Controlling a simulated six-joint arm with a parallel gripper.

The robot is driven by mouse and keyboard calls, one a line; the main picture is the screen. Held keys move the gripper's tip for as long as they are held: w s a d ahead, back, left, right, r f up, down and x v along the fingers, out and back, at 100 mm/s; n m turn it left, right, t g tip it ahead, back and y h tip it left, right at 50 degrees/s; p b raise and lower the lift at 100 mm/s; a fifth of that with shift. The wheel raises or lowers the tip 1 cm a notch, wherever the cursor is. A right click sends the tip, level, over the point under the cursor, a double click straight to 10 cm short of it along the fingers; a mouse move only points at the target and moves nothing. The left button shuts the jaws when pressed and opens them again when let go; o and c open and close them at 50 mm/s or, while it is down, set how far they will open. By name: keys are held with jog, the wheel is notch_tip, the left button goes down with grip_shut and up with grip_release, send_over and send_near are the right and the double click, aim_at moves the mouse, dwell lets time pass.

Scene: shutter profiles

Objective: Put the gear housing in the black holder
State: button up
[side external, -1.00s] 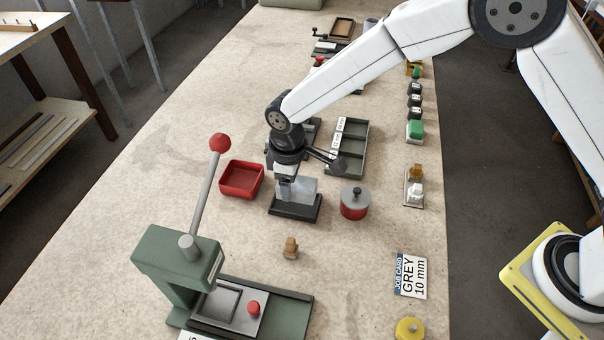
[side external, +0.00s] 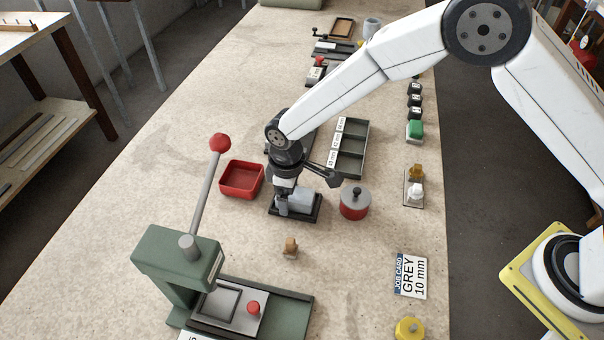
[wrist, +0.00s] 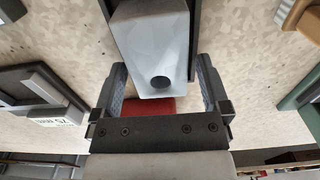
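The gear housing is a light grey block (side external: 301,200) standing at the black holder (side external: 311,215). It looks low and within the holder's outline, but I cannot tell if it is fully seated. In the wrist view the gear housing (wrist: 152,40) shows a dark round hole near its end, and the black holder's edge (wrist: 196,25) runs beside it. My gripper (side external: 283,208) is down beside the housing on its left. In the wrist view my gripper (wrist: 163,85) has its fingers apart, straddling the housing's near end, with a visible gap on the right.
A red bin (side external: 241,180) stands to the left and a red pot with a grey lid (side external: 354,203) to the right. A labelled tray (side external: 346,150) is behind. A small tan piece (side external: 291,247) and a green lever press (side external: 180,255) are in front.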

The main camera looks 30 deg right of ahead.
jog(key=shift+r, duration=0.1)
notch_tip(320, 180, up, 12)
dwell(1.0)
dwell(0.4)
jog(key=s+d+m+t, duration=0.1)
jog(key=s+d+m, duration=0.3)
jog(key=s+d, duration=0.4)
jog(key=s+d+m+t, duration=0.1)
jog(key=s+d+m, duration=0.4)
jog(key=d, duration=1.1)
jog(key=s, duration=0.3)
jog(key=shift+s+d+t, duration=0.2)
jog(key=shift+t, duration=0.1)
